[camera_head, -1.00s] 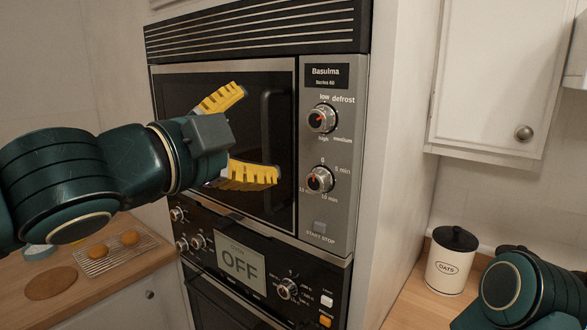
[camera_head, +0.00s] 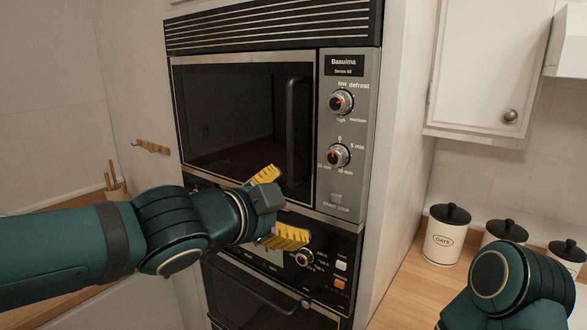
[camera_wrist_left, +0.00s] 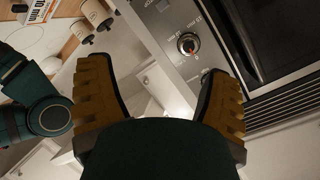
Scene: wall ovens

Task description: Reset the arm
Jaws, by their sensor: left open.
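My left gripper (camera_head: 285,207) is open and empty, with yellow ridged fingers. In the head view it is in front of the wall oven, over the lower edge of the microwave (camera_head: 240,115) and the top of the oven panel (camera_head: 340,253). In the left wrist view its two fingers (camera_wrist_left: 160,95) stand wide apart with nothing between them. A microwave dial (camera_wrist_left: 187,44) shows beyond them. The microwave door is shut. My right arm shows at the lower right of the head view; its gripper is out of the picture.
An oats canister (camera_head: 445,235) and other white canisters stand on the right wooden counter (camera_head: 405,285). A white wall cabinet (camera_head: 485,65) hangs above. A hook rack (camera_head: 151,147) is on the left wall. The lower oven's door (camera_head: 250,295) is below the panel.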

